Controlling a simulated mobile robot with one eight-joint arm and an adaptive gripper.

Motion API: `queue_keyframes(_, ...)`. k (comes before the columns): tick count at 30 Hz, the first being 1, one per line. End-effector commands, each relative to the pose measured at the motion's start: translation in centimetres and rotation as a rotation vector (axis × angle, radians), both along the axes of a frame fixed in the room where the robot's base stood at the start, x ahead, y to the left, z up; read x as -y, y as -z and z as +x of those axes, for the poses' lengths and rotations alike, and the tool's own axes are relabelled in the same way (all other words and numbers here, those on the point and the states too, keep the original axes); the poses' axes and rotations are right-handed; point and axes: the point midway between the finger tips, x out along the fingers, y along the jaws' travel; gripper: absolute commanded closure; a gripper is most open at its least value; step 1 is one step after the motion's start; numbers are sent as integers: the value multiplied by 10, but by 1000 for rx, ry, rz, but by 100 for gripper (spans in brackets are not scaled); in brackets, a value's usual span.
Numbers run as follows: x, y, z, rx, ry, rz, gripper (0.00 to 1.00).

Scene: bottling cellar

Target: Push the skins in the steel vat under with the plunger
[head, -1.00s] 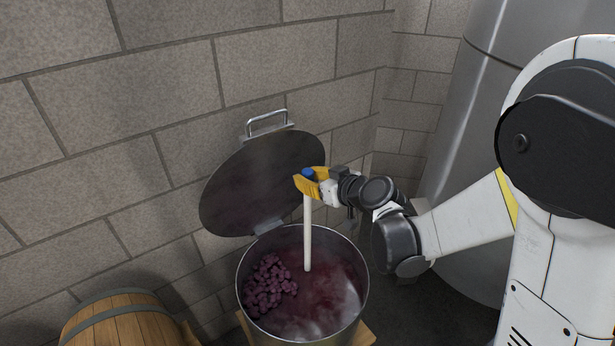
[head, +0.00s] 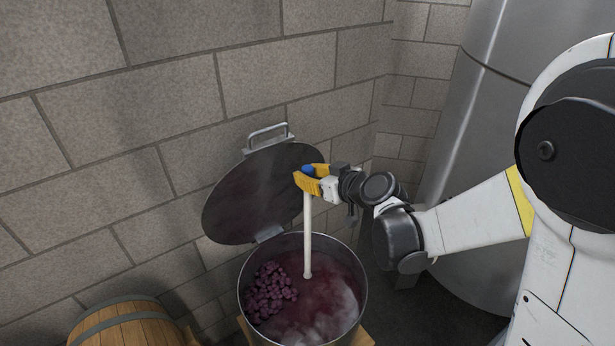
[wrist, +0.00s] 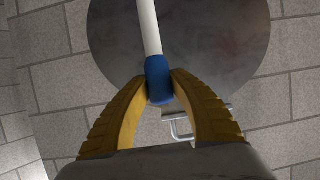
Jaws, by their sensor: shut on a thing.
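The steel vat (head: 363,299) stands open in the head view, holding dark red liquid. A clump of purple skins (head: 270,291) floats at the left side of the vat. My gripper (head: 308,181) is shut on the blue grip of the plunger (head: 308,235), above the vat's far rim. The plunger's pale shaft hangs nearly upright, its lower end in the liquid to the right of the skins; any head below the surface is hidden. In the wrist view the yellow fingers close on the blue grip (wrist: 159,82).
The vat's round lid (head: 262,195) is tilted open on its hinge against the block wall (head: 160,110). A wooden barrel (head: 125,325) stands at lower left. A large steel tank (head: 480,110) stands behind my arm at right.

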Motion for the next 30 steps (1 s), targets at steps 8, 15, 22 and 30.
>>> queue_keyframes(8,0,-34,0,1,0,1,100)
queue_keyframes(15,0,-59,0,1,0,1,100)
queue_keyframes(22,0,-74,0,1,0,1,100)
queue_keyframes(30,0,-73,0,1,0,1,100)
